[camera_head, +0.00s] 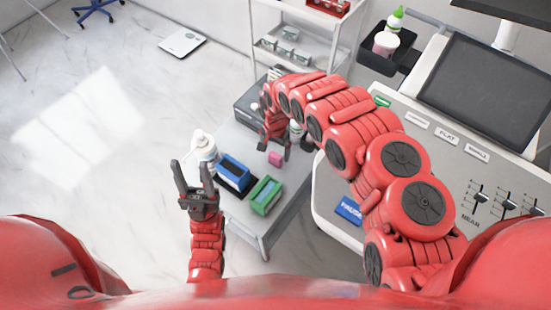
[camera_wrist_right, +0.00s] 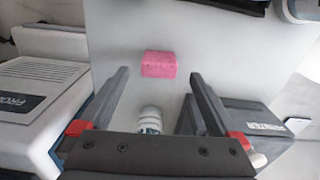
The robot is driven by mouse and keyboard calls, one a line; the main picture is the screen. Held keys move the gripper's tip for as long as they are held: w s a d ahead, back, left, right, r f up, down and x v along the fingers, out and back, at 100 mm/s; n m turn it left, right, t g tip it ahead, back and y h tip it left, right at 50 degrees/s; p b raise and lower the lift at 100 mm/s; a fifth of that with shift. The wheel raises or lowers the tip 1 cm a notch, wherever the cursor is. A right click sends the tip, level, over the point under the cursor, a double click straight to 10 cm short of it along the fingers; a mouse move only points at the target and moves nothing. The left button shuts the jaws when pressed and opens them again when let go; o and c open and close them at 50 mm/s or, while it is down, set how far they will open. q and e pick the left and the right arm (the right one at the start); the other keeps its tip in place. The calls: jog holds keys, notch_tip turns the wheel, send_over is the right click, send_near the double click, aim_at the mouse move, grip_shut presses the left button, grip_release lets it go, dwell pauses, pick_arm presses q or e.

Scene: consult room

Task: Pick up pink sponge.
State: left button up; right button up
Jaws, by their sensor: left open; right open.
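The pink sponge (camera_head: 275,158) lies on the grey table (camera_head: 237,206), just below my right gripper (camera_head: 274,144) in the head view. In the right wrist view the sponge (camera_wrist_right: 159,64) sits ahead of the two fingers of my right gripper (camera_wrist_right: 158,76), centred between their lines and not touched by them. My right gripper is open and empty. My left gripper (camera_head: 192,168) is open and empty, left of the table with its fingers pointing up in the picture.
A white pump bottle (camera_head: 203,146), a blue box (camera_head: 232,173) and a green box (camera_head: 265,195) stand left and front of the sponge. In the right wrist view a white-capped bottle (camera_wrist_right: 150,120) is between my fingers' bases, and a dark box (camera_wrist_right: 232,117) lies at right.

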aim_at(275, 155)
jog(key=f, duration=0.3)
jog(key=shift+s+f+p, duration=0.1)
jog(key=shift+s+p, duration=0.1)
jog(key=shift+p, duration=0.1)
jog(key=shift+w+f, duration=0.1)
jog(key=shift+f, duration=0.7)
jog(key=c, duration=1.4)
jog(key=shift+r, duration=0.1)
jog(key=shift+r+b, duration=0.3)
jog(key=shift+r, duration=4.6)
